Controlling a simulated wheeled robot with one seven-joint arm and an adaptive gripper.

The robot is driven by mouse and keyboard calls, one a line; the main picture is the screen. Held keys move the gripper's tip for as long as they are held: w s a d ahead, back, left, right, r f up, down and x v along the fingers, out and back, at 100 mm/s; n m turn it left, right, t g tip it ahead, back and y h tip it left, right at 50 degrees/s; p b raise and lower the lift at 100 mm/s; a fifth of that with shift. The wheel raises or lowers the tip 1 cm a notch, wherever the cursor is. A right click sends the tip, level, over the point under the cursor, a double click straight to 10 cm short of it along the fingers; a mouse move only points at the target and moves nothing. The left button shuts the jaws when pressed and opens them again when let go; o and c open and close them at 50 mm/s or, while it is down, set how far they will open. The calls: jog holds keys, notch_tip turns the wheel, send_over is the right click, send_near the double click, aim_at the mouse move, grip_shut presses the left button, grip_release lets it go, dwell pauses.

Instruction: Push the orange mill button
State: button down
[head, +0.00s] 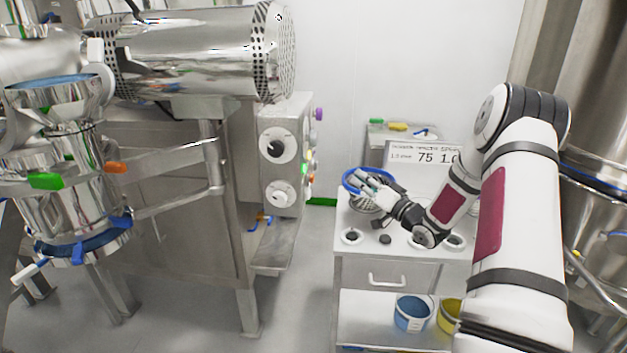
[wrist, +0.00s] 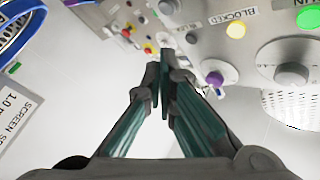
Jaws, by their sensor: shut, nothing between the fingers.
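My gripper (wrist: 158,78) is shut and empty, its two dark fingers together in the middle of the wrist view. In the head view my gripper (head: 362,184) hangs over the cart, in front of a blue-rimmed round part. In the wrist view a grey control panel (wrist: 185,22) lies beyond the fingertips, with several small red, yellow and dark buttons at its upper left. I cannot tell which of these is the orange mill button. In the head view the panel's side carries small coloured controls (head: 311,166), too small to separate. The fingertips appear apart from the panel.
The steel machine with a perforated drum (head: 200,50) stands left of the cart (head: 350,272). A sign (head: 425,155) stands on the cart.

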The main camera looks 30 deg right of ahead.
aim_at(312, 178)
jog(key=shift+a, duration=0.1)
jog(key=w+a+b, duration=0.1)
jog(key=w+a, duration=0.4)
jog(key=a, duration=0.2)
jog(key=shift+a, duration=0.15)
dwell(1.5)
jog(key=shift+w+a, duration=0.2)
jog(key=shift+a, duration=0.05)
jog(key=shift+w+a, duration=0.3)
jog(key=shift+a, duration=0.15)
dwell(1.1)
jog(key=shift+d, duration=0.1)
jog(key=shift+s+d, duration=0.55)
jog(key=shift+d, duration=0.15)
